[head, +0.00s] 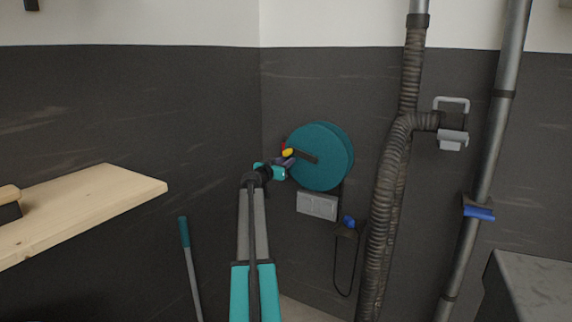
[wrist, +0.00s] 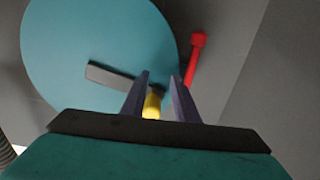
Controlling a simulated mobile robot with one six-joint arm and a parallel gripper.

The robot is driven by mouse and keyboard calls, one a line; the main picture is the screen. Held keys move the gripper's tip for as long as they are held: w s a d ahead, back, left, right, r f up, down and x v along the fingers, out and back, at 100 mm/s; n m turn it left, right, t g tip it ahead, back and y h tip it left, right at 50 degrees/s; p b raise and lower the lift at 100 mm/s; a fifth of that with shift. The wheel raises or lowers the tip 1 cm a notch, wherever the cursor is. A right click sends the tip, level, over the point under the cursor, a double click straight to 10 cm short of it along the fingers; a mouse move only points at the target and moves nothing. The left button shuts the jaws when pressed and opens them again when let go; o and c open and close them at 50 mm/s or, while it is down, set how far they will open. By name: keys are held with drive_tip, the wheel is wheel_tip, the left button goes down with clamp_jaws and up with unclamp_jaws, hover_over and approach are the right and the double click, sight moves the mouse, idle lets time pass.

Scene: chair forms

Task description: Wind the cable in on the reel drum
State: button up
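The teal reel drum (head: 325,160) is mounted on the dark wall near the corner; it fills the upper left of the wrist view (wrist: 90,40). A dark crank arm (head: 305,157) crosses its face and ends in a yellow knob (head: 288,153). My gripper (head: 285,162) is at the knob. In the wrist view its two fingers (wrist: 161,76) stand apart with the yellow knob (wrist: 152,106) between them, near the left finger, with a gap on the right; contact is unclear. A black cable (head: 335,270) hangs in a loop below the drum, beside a blue piece (head: 348,221).
A red lever-like part (wrist: 195,60) stands right of the fingers in the wrist view. A grey wall box (head: 317,205) sits below the drum. A ribbed hose (head: 383,200) runs down to its right. A wooden shelf (head: 90,205) juts in at left; a grey surface (head: 535,280) at lower right.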

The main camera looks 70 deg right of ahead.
drive_tip(key=shift+f, duration=0.2)
wheel_tip(320, 180, down, 5)
drive_tip(key=b, duration=0.6)
drive_tip(key=shift+w+r, duration=0.1)
drive_tip(key=shift+r, duration=0.1)
idle(0.3)
drive_tip(key=o, duration=0.7)
drive_tip(key=shift+o, duration=0.2)
